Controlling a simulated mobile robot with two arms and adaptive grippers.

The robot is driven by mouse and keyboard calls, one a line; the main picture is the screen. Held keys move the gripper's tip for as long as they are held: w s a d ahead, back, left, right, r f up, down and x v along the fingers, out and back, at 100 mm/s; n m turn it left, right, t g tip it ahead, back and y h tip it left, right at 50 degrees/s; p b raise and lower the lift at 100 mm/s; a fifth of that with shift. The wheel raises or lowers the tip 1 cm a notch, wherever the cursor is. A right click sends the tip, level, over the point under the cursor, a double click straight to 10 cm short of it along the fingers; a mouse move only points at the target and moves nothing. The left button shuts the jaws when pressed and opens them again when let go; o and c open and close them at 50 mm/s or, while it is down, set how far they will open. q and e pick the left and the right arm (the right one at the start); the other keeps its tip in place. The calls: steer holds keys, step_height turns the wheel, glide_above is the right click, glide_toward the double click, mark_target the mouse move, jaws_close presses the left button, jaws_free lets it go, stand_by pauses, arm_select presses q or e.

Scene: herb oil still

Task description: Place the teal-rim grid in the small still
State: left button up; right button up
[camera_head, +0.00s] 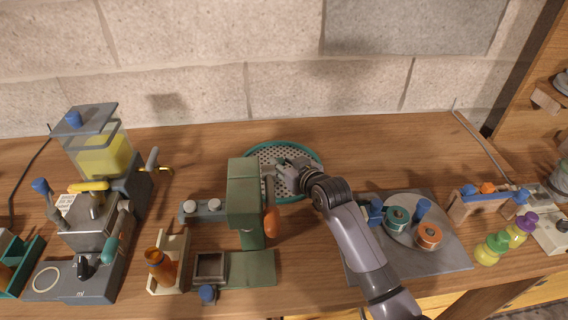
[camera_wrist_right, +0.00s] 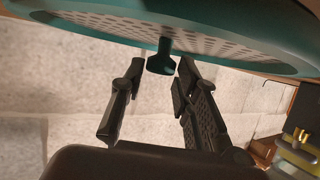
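The teal-rim grid (camera_head: 268,156) is a round, pale perforated disc at the back middle of the bench in the head view. The green machine hides part of its left side, and my right gripper covers part of its middle. In the right wrist view the grid (camera_wrist_right: 225,46) fills the top, and a dark teal handle (camera_wrist_right: 161,60) sticks out from it. My right gripper (camera_head: 285,172) is at the grid. In the wrist view its two fingers (camera_wrist_right: 158,78) are apart, with the handle's end between their tips and gaps visible. I cannot tell which apparatus is the small still. My left gripper is not in view.
A green machine (camera_head: 246,205) with an orange handle stands close left of my right gripper. A machine with a yellow-filled tank (camera_head: 104,155) is at far left. A grey plate (camera_head: 452,253) with spools lies under my right arm. A stone wall (camera_head: 200,60) bounds the back.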

steer(key=o, duration=0.3)
steer(key=shift+r, duration=0.1)
